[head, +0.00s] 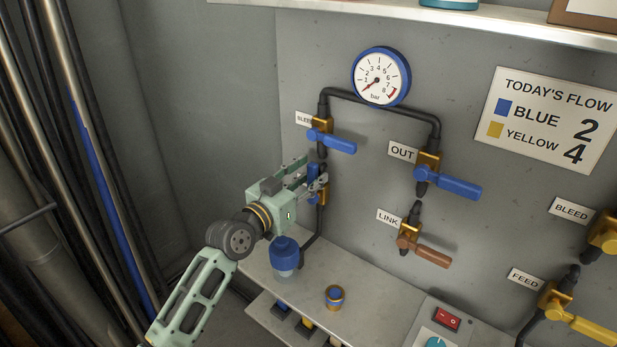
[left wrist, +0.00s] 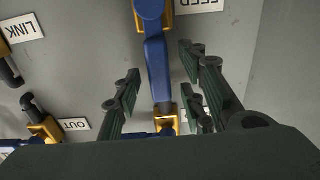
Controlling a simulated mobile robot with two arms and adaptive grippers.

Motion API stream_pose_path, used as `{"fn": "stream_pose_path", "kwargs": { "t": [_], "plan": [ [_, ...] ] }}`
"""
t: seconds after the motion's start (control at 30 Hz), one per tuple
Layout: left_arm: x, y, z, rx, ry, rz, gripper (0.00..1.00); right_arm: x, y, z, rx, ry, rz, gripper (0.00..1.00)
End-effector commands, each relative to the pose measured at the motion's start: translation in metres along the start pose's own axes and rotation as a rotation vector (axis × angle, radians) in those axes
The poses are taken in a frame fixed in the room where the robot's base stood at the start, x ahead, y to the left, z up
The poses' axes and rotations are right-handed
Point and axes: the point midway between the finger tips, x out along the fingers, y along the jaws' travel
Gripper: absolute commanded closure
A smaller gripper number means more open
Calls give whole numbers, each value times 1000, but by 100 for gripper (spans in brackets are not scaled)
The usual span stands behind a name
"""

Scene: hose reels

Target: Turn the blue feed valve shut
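The blue feed valve's handle (head: 314,185) stands upright, in line with the vertical pipe at the left of the panel. My left gripper (head: 317,173) is at this handle and partly hides the valve. In the left wrist view, which is upside down, the blue feed handle (left wrist: 157,65) runs between the two fingers of my left gripper (left wrist: 160,78). The fingers are apart, with a visible gap on each side of the handle. The FEED label (left wrist: 199,4) shows beside the valve's brass body there. My right gripper is not in view.
Above is the blue bleed valve (head: 335,141). The blue out valve (head: 455,186) and brown-handled link valve (head: 432,256) are to the right.

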Motion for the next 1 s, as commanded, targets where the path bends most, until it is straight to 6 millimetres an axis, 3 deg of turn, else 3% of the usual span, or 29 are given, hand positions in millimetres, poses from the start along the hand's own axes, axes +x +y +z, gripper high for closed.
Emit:
{"fn": "stream_pose_path", "kwargs": {
  "t": [0.1, 0.53, 1.0],
  "plan": [
    [0, 0, 0, 0, 0, 0, 62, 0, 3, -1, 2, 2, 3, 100],
    [0, 0, 0, -1, -1, 0, 100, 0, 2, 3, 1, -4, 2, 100],
    [0, 0, 1, 4, -1, 0, 100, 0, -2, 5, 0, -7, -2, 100]
  ]
}}
